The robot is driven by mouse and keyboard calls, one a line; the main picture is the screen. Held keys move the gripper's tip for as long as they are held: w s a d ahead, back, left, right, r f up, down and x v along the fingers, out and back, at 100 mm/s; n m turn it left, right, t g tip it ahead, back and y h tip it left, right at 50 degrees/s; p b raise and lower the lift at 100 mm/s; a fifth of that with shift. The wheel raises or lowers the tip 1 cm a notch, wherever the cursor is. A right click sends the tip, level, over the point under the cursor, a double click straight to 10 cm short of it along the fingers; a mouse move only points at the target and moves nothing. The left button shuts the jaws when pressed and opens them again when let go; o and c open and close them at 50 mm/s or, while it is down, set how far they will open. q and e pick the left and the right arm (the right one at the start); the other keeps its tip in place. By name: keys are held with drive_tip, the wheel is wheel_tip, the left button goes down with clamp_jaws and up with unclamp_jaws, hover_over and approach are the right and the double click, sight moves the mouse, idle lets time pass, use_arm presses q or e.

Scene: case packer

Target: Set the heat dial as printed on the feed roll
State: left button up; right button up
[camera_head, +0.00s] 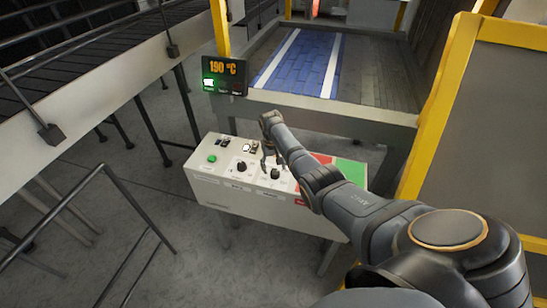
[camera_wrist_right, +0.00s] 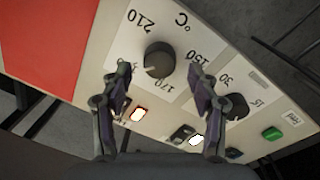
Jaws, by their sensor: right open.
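The heat dial (camera_wrist_right: 159,61) is a black round knob on a white plate marked 210, 170, 150 and °C. It also shows in the head view (camera_head: 275,173), on the control box. A small pale mark seems to lie at its lower edge in the wrist view, towards the 170; its exact setting is unclear. My right gripper (camera_wrist_right: 160,72) is open, its fingers on either side of the dial in that view. In the head view the right gripper (camera_head: 271,161) is just above the box. I cannot tell whether it touches the dial. No feed roll print is readable. My left gripper is out of view.
A second black knob (camera_wrist_right: 235,106), marked 30 and 15, sits beside the heat dial. A display (camera_head: 225,75) reads 190 °C. A yellow-framed panel (camera_head: 480,110) stands at right.

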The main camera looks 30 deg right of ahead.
sight(273, 172)
wheel_tip(273, 172, up, 10)
drive_tip(key=shift+a+f, duration=0.2)
drive_tip(key=shift+a, duration=0.1)
